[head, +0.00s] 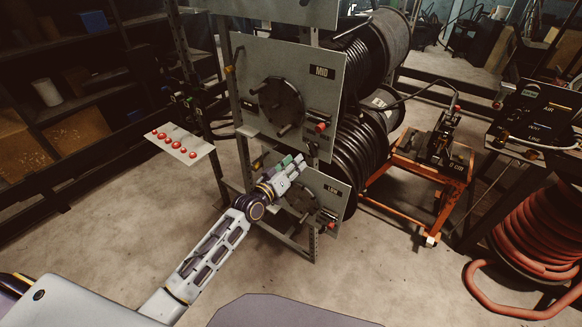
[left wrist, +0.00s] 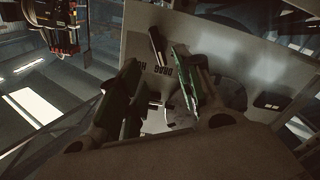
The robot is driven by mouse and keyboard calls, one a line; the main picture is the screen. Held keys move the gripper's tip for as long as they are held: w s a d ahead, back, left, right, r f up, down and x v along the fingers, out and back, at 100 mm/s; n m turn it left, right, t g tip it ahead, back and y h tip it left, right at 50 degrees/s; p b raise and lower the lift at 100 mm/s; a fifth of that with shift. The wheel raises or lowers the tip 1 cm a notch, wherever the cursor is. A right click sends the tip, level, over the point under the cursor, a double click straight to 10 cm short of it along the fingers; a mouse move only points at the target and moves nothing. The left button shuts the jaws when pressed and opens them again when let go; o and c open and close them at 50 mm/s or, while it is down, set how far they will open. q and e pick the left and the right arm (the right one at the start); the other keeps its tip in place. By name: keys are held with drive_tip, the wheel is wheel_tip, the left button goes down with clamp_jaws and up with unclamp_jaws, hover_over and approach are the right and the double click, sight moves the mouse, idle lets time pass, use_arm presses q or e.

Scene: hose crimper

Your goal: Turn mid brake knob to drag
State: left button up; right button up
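The grey mid panel (head: 250,85) carries a "MID" label (head: 322,72), a black handwheel (head: 282,107) and a small red-ended knob (head: 320,127) at its right side. My left gripper (head: 292,165) is near the panel's lower edge, below and left of that knob. In the left wrist view, its two green-lined fingers (left wrist: 160,95) stand apart, with a pale panel (left wrist: 195,35) beyond them. Small, inverted lettering (left wrist: 163,70) shows between the fingers. I cannot make out the knob there or tell its setting. My right gripper is not in view.
A low panel (head: 335,187) with its own wheel and red knob sits below the mid panel. Black hose reels (head: 358,150) stand behind. A white plate with red buttons (head: 180,144) juts out left. An orange cart (head: 410,190) stands right. The floor in front is clear.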

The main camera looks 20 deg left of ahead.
use_arm(q)
drive_tip(key=shift+s+a, duration=0.25)
drive_tip(key=shift+s, duration=0.45)
idle(0.3)
